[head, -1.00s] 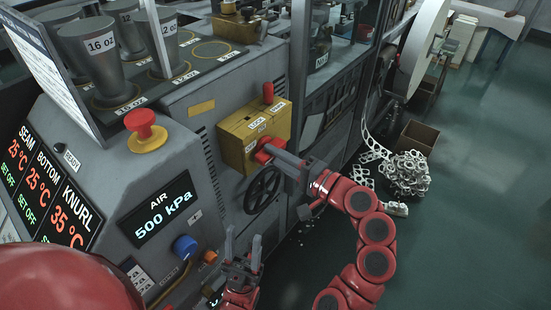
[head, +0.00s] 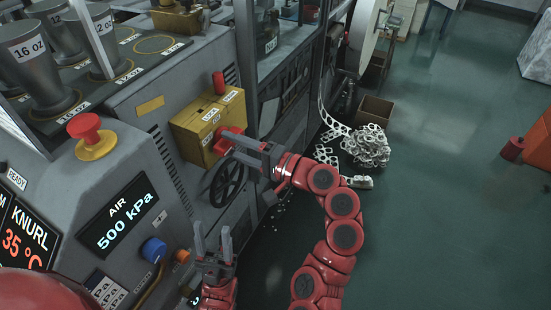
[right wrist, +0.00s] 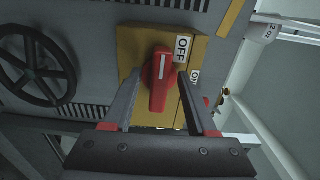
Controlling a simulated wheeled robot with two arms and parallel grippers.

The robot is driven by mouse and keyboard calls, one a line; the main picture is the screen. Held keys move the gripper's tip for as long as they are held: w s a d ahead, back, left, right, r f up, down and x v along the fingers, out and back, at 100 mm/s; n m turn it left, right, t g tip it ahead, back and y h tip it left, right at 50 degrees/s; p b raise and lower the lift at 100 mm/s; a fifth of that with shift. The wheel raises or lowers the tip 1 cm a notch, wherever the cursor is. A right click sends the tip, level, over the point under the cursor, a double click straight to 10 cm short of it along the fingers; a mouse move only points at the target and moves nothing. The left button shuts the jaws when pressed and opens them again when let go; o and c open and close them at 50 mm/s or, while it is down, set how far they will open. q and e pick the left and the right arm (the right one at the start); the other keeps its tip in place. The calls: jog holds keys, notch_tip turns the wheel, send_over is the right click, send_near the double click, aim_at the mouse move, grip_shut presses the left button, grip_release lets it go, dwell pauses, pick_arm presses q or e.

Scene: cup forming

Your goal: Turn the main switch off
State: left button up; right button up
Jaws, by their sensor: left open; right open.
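The main switch is a red rotary knob (head: 228,138) on the front of a yellow box (head: 197,126) on the machine. In the right wrist view the knob (right wrist: 160,82) carries a white line pointing toward the top of the picture. My left gripper (head: 212,230) is open and empty, lower, in front of the machine.
A black handwheel (head: 227,182) is just below the yellow box. A red emergency button (head: 88,132), a blue knob (head: 154,250) and an air display (head: 115,219) reading 500 kPa are left.

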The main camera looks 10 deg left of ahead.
jog(key=v, duration=1.7)
jog(key=shift+b, duration=0.3)
